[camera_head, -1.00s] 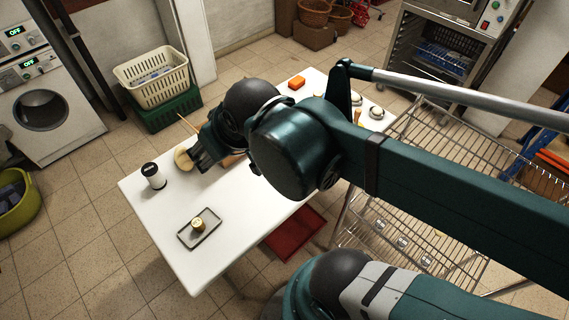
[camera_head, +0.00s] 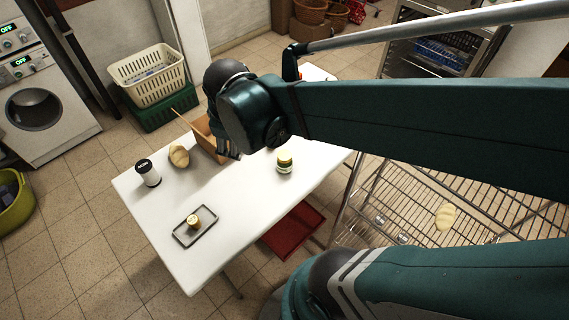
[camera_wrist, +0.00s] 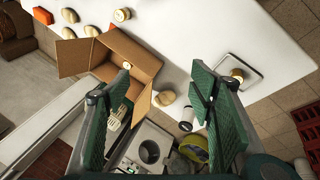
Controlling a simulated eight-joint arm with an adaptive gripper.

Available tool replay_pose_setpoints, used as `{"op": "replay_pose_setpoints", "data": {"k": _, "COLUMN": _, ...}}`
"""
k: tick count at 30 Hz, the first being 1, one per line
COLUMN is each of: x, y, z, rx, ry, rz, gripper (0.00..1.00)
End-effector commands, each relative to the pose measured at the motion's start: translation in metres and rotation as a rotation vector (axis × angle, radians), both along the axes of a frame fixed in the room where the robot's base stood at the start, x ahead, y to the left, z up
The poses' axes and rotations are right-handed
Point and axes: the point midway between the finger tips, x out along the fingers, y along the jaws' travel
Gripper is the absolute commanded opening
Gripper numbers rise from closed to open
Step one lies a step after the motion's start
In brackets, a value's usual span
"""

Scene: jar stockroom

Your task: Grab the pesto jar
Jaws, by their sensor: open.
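A jar with a yellow lid and a pale, greenish-edged label (camera_head: 285,162) stands upright on the white table in the head view. Its label is too small to read, so I cannot be sure it is the pesto. A round lid near the top of the wrist view (camera_wrist: 122,14) seems to be the same jar. Another round lid (camera_wrist: 128,65) shows inside the open cardboard box. A small jar (camera_head: 194,221) stands on a grey tray; it also shows in the wrist view (camera_wrist: 237,75). My gripper (camera_wrist: 160,88) is open and empty above the table, near the box.
The cardboard box (camera_wrist: 140,72) has raised flaps. The grey tray (camera_head: 180,238) lies near the front edge. Right of the table is a wire rack (camera_head: 400,215).

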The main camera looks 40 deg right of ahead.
Motion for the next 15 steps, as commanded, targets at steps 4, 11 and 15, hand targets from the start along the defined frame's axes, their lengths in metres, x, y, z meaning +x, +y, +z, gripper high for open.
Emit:
{"op": "replay_pose_setpoints", "data": {"k": 4, "x": 0.007, "y": -0.018, "z": -0.020, "rx": -0.062, "ry": 0.064, "rz": 0.075, "gripper": 0.54}}
{"op": "replay_pose_setpoints", "data": {"k": 11, "x": 0.012, "y": -0.046, "z": -0.049, "rx": -0.145, "ry": 0.171, "rz": 0.194, "gripper": 0.54}}
{"op": "replay_pose_setpoints", "data": {"k": 15, "x": 0.014, "y": -0.063, "z": -0.068, "rx": -0.189, "ry": 0.240, "rz": 0.266, "gripper": 0.54}}
